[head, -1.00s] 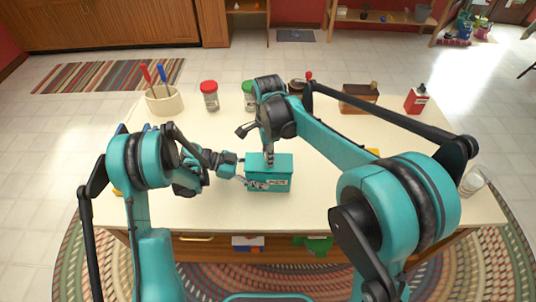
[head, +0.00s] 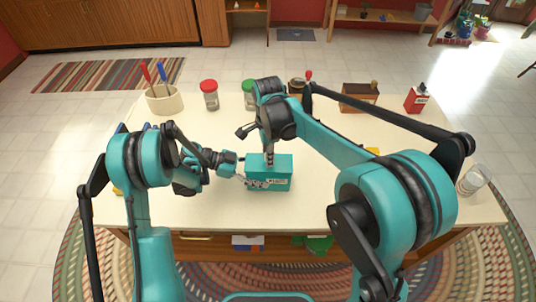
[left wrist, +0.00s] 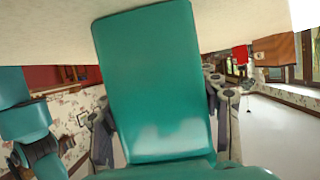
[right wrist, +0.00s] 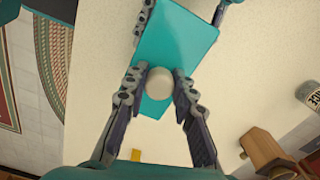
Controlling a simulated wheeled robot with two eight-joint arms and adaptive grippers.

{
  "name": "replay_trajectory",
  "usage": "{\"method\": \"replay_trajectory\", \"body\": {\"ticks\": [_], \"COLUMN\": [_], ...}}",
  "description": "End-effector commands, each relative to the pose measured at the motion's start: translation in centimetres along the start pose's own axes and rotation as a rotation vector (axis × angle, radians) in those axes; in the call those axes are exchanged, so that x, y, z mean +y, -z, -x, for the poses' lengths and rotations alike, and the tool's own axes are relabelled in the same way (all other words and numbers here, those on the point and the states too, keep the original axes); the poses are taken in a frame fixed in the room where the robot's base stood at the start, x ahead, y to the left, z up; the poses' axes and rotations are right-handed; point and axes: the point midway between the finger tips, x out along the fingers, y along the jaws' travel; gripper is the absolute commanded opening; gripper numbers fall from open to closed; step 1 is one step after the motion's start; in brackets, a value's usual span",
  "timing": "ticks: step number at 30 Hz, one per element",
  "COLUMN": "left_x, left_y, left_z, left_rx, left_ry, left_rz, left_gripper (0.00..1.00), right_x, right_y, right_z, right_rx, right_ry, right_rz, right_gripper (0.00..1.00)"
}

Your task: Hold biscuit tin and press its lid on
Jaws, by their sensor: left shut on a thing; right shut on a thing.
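The teal biscuit tin (head: 278,184) stands on the table in front of me, with a pale label on its front. Its teal lid (head: 283,160) sits on top; I see no clear gap, but cannot tell how tightly it fits. My left gripper (head: 252,181) is shut on the tin from the left, with fingers along both sides of it in the left wrist view (left wrist: 155,80). My right gripper (head: 269,160) points down from above, shut on the pale round knob (right wrist: 159,79) of the lid. The arm hides part of the tin's far side.
The front left tabletop is clear.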

Motion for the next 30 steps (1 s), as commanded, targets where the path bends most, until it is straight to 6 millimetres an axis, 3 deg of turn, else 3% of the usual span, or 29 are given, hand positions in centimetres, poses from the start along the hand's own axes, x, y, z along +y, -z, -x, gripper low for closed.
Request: {"method": "replay_trajectory", "body": {"ticks": [22,23,25,30], "left_x": [0.0,0.0,0.0,0.0], "left_y": [-0.03,-0.03,-0.03,-0.03], "left_z": [0.0,0.0,0.0,0.0], "left_rx": [-0.001,-0.001,-0.001,-0.001], "left_ry": [0.0,0.0,0.0,0.0], "left_rz": [0.0,0.0,0.0,0.0], "left_gripper": [0.34,0.34,0.34,0.34], "right_x": [0.01,0.01,0.01,0.01], "right_y": [0.0,0.0,0.0,0.0], "right_z": [-0.22,-0.22,-0.22,-0.21], "right_rx": [0.0,0.0,0.0,0.0], "right_ry": [0.0,0.0,0.0,0.0], "right_rz": [0.0,0.0,0.0,0.0], "right_gripper": [0.0,0.28,0.46,0.49]}}
